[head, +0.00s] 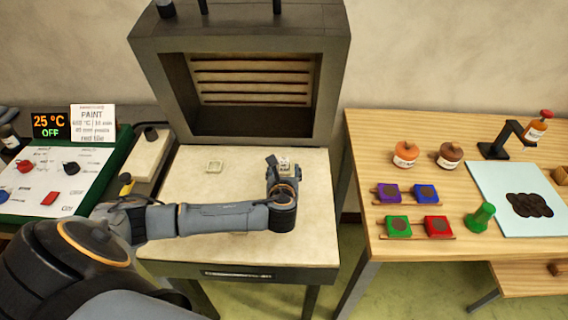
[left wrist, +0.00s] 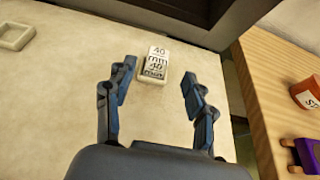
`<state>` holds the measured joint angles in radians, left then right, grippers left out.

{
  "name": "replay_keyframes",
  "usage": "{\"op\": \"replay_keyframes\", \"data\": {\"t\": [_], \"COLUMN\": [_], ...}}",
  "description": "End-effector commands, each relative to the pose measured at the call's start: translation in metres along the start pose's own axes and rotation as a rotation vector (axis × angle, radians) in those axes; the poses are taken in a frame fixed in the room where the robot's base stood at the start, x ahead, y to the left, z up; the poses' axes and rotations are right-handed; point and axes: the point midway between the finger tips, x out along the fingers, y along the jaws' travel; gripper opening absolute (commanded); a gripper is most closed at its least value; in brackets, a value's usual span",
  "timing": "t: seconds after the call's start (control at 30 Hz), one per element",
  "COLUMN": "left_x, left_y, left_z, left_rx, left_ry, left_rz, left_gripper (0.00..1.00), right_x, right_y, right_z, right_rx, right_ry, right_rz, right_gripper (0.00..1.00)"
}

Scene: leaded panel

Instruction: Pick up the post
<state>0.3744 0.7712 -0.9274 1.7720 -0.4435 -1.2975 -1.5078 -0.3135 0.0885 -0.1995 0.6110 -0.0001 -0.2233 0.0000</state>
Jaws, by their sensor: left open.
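The post (left wrist: 156,63) is a small pale block marked "40 mm" in dark print. In the left wrist view it stands on the cream tabletop, ahead of and between the tips of my left gripper (left wrist: 157,88). The fingers are spread and I see no contact with the post. In the head view my left gripper (head: 284,172) is over the right part of the cream table, and the pale top of the post (head: 286,161) shows only partly behind it. My right gripper is not in view.
A small square pale dish (head: 213,167) lies left on the cream table (head: 185,205). An open kiln-like box (head: 335,75) stands behind. A green-edged control panel (head: 50,180) is at left. The wooden table (head: 450,270) at right holds jars, coloured pads and a stamp. A gap separates the tables.

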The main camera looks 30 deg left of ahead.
Motion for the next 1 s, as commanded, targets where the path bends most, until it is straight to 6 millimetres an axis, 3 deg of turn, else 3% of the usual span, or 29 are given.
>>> {"op": "replay_keyframes", "data": {"t": [0.37,0.6,0.9,1.0], "left_x": [0.033,0.059,0.062,0.062], "left_y": [0.003,0.003,0.003,0.003], "left_z": [0.004,0.002,0.001,0.001], "left_rx": [0.0,0.0,-0.001,-0.001], "left_ry": [-0.001,0.0,0.001,0.001], "left_rz": [0.003,0.002,0.0,0.0], "left_gripper": [0.55,0.55,0.55,0.34], "right_x": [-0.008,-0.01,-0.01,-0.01], "right_y": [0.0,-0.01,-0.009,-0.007], "right_z": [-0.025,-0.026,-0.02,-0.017], "right_rx": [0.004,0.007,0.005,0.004], "right_ry": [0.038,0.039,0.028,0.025], "right_rz": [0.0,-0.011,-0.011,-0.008], "right_gripper": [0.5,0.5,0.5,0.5]}}
